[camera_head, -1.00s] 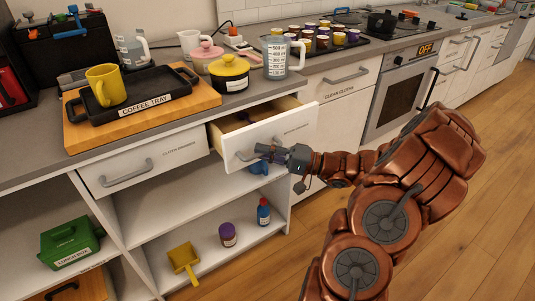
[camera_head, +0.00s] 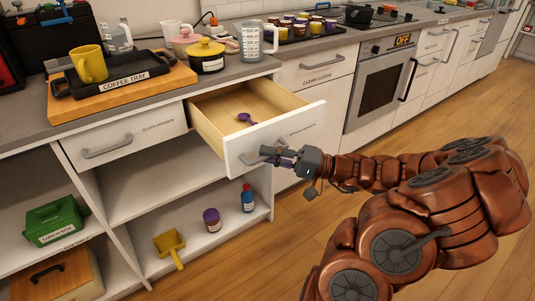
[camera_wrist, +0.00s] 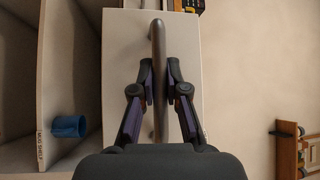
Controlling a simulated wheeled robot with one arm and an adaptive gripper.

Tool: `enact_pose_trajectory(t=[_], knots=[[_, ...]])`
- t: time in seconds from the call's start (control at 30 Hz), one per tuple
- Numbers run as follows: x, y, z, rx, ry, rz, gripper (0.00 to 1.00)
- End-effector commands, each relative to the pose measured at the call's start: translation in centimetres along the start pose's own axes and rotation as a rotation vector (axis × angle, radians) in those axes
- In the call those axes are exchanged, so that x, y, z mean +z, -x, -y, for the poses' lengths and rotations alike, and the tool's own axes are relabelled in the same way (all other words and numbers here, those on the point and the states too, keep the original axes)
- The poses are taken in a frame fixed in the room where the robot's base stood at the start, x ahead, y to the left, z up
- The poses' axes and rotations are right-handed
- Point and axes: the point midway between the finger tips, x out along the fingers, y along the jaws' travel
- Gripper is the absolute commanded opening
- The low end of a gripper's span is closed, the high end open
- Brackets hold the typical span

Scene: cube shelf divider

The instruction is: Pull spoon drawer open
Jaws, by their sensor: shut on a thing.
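The spoon drawer (camera_head: 235,155) is pulled well out of the counter front in the head view. A purple spoon (camera_head: 245,119) lies inside on its bare wooden bottom. My gripper (camera_head: 272,155) is at the drawer's front, shut on its grey bar handle. In the wrist view my gripper (camera_wrist: 160,88) has one finger on each side of the handle (camera_wrist: 157,40), which runs between them. The drawer front (camera_wrist: 120,60) fills the middle of that view. The drawer's label is partly hidden and too small to read.
Another closed drawer (camera_head: 124,140) sits to the left. Open shelves below hold a green lunch box (camera_head: 55,221), a yellow scoop (camera_head: 169,243), a purple-lidded jar (camera_head: 212,220) and a blue bottle (camera_head: 247,199). A blue mug (camera_wrist: 68,126) shows in the wrist view. Floor at right is clear.

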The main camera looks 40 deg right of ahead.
Motion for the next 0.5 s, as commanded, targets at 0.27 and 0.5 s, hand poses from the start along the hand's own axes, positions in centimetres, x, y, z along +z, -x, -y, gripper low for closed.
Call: enact_pose_trajectory(t=[0.27,0.5], knots=[[-0.04,0.03,-0.04,0.002,0.001,-0.001,0.14],[-0.03,0.02,-0.03,0.001,0.001,0.000,0.39]])
